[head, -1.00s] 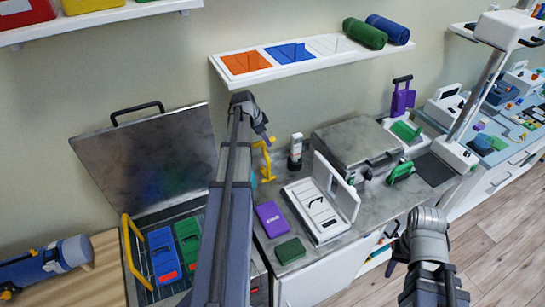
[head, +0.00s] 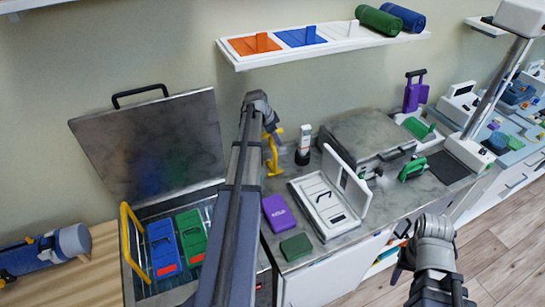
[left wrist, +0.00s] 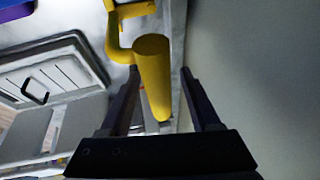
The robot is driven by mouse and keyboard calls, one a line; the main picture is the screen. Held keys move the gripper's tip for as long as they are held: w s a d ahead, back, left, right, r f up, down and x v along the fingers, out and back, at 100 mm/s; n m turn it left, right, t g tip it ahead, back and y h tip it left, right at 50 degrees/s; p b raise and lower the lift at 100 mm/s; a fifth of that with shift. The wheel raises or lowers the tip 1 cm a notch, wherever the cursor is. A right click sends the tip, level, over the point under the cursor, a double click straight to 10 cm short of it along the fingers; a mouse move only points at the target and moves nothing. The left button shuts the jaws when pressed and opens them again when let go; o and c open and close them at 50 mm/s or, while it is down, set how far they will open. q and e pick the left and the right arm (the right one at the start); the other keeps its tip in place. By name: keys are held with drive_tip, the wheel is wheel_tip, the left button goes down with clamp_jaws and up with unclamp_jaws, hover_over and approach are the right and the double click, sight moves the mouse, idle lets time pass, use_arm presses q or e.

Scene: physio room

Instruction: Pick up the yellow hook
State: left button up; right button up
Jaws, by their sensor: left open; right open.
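The yellow hook (head: 273,158) stands upright on the grey counter, just right of my left forearm in the head view. My left gripper (head: 271,127) is open just above it, partly hidden by my own arm. In the left wrist view the yellow hook (left wrist: 152,75) shows large, with its thick rounded bar between the two dark open fingers (left wrist: 158,78). I cannot tell whether either finger touches it. My right gripper (head: 404,264) is open and empty in front of the counter, far from the hook.
A white case (head: 318,208) with its lid up, a purple box (head: 279,213) and a green block (head: 296,247) lie right of my left arm. A white-and-black device (head: 304,145) stands close to the hook. An open grey case (head: 150,145) stands left. A shelf (head: 330,48) hangs above.

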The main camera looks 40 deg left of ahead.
use_arm(q)
drive_tip(key=shift+w+f, duration=0.2)
drive_tip(key=shift+f, duration=0.2)
clamp_jaws()
